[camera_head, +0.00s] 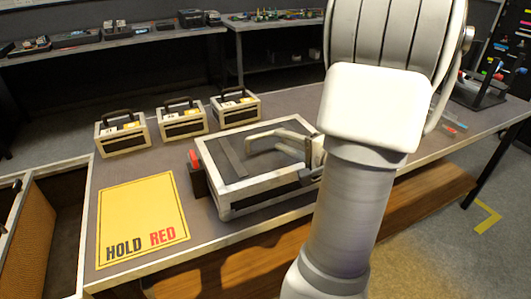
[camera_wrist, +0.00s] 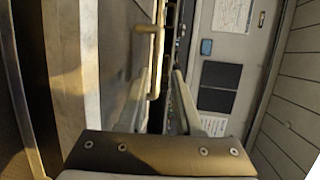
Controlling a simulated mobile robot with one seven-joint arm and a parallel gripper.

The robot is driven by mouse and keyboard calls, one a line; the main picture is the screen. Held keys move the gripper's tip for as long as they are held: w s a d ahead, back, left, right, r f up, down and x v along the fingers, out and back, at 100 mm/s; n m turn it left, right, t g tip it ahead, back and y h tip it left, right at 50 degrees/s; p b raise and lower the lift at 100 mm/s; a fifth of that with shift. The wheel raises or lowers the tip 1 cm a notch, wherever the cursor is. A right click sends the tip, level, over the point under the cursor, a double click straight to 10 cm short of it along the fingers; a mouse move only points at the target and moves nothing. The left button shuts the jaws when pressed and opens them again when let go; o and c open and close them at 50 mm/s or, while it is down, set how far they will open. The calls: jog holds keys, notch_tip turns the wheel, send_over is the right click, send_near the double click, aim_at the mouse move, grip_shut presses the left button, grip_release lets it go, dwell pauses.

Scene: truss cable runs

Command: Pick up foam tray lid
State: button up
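A wide grey lid-like panel (camera_head: 228,157) lies on a white-framed box (camera_head: 227,197) in the middle of the bench. A beige bent handle (camera_head: 262,138) rises over it; the handle also shows in the wrist view (camera_wrist: 155,60). I take this panel to be the foam tray lid, though its edges are partly hidden by my arm. My gripper, in the wrist view (camera_wrist: 160,88), has its two fingers apart, with the handle bar seen between them, closer to the left finger. I cannot tell whether a finger touches it. In the head view my arm hides most of the gripper.
Three small cases with black handles (camera_head: 122,132) stand in a row behind the box. A yellow HOLD RED mat (camera_head: 142,220) lies empty at the bench's left. A red part (camera_head: 194,159) sits at the box's left side. Shelves with tools (camera_head: 110,32) run along the back.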

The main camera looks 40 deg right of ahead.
aim_at(265, 135)
jog(key=x, duration=0.5)
jog(key=shift+w+f+b, duration=0.1)
jog(key=shift+w+b, duration=0.1)
jog(key=shift+b, duration=0.1)
jog(key=shift+b+x, duration=0.6)
jog(key=shift+x, duration=2.15)
jog(key=shift+s+a+f, duration=0.1)
grip_shut()
